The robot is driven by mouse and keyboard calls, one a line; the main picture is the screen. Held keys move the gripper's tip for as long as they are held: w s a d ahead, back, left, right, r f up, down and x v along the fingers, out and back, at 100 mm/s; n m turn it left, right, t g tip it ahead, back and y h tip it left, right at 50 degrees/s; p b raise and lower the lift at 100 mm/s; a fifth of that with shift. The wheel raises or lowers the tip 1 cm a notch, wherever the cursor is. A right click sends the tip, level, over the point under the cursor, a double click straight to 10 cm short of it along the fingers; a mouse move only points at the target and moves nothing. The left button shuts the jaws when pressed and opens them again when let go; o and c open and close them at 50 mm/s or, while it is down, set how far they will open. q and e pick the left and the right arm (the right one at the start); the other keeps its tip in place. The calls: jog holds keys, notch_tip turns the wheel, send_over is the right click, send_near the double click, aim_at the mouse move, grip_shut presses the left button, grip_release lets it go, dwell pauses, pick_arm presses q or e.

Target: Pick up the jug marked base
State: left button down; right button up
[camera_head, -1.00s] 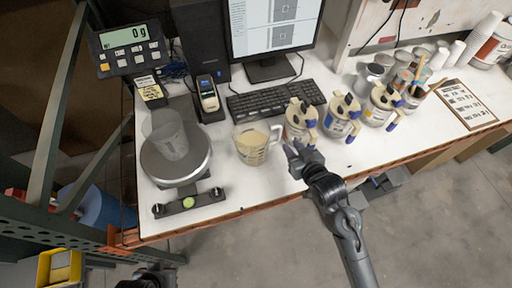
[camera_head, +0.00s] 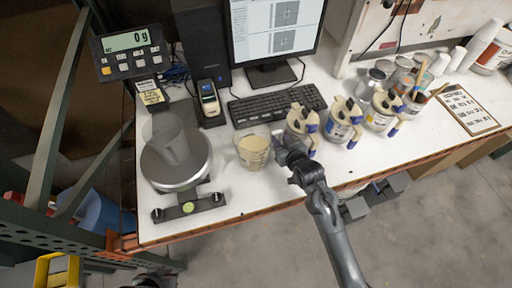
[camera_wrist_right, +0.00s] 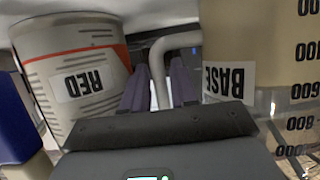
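The jug marked base (camera_head: 253,152) is a clear measuring jug of cream liquid, upright on the white bench between the scale and the tins. Its label "BASE" and volume marks show upside down in the right wrist view (camera_wrist_right: 235,75). My right gripper (camera_head: 281,141) is at the jug's right side. In the right wrist view the two fingers (camera_wrist_right: 160,90) are apart, one on each side of the jug's pale handle (camera_wrist_right: 158,75). Thin gaps seem to show beside the handle. In the head view the gripper hides the handle. My left gripper does not show clearly.
A tin labelled RED (camera_wrist_right: 75,75) stands close to the gripper, the nearest of several dispenser tins (camera_head: 300,120). A scale (camera_head: 175,165) with an empty clear container is to the left. A keyboard (camera_head: 275,104) lies behind. Bench front is clear.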

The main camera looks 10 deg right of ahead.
jog(key=shift+c, duration=0.2)
grip_shut()
dwell(1.2)
jog(key=shift+r, duration=0.1)
